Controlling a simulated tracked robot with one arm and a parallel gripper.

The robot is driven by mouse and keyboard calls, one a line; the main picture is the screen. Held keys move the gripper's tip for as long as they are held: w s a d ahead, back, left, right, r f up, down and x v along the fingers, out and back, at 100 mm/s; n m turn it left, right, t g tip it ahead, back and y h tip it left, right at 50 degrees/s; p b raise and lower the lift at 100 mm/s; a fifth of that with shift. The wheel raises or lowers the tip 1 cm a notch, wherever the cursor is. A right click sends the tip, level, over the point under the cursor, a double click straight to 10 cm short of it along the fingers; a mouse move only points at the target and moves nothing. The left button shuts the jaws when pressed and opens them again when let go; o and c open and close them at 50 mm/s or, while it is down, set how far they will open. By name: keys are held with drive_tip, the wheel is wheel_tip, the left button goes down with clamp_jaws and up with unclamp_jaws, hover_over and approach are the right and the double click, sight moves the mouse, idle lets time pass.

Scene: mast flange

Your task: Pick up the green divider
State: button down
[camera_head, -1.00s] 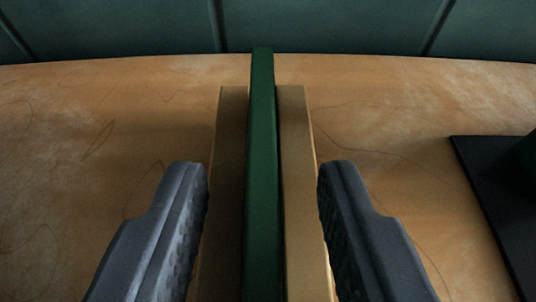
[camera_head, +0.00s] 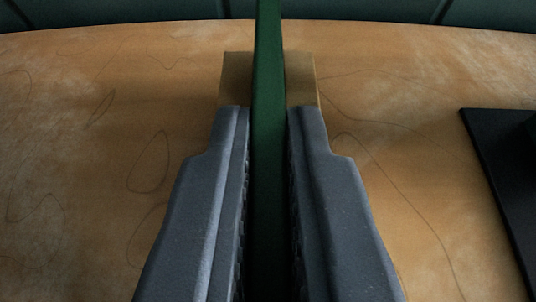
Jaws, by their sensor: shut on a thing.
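The green divider (camera_head: 268,80) is a thin upright panel in the middle of the camera view. It runs from the bottom edge up past the top of the picture. My gripper (camera_head: 268,115) has one grey finger on each side of it and is shut on it. A tan block shows on each side of the divider beyond the fingertips, at the left (camera_head: 236,78) and the right (camera_head: 302,78). The fingers hide the nearer parts of these blocks and of the divider's sides.
The wooden table top (camera_head: 90,150) is clear to the left. A black flat object (camera_head: 495,165) lies at the right edge, partly out of view. A dark green panelled wall (camera_head: 120,12) stands behind the table's far edge.

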sight(271, 180)
wheel_tip(271, 180, up, 3)
drive_tip(key=shift+r, duration=0.15)
drive_tip(key=s+d+b, duration=0.3)
drive_tip(key=s+b, duration=0.1)
drive_tip(key=s, duration=0.3)
drive_tip(key=s+d+r+b, duration=0.1)
drive_tip(key=s+d+b, duration=0.3)
drive_tip(key=s, duration=0.3)
idle(0.4)
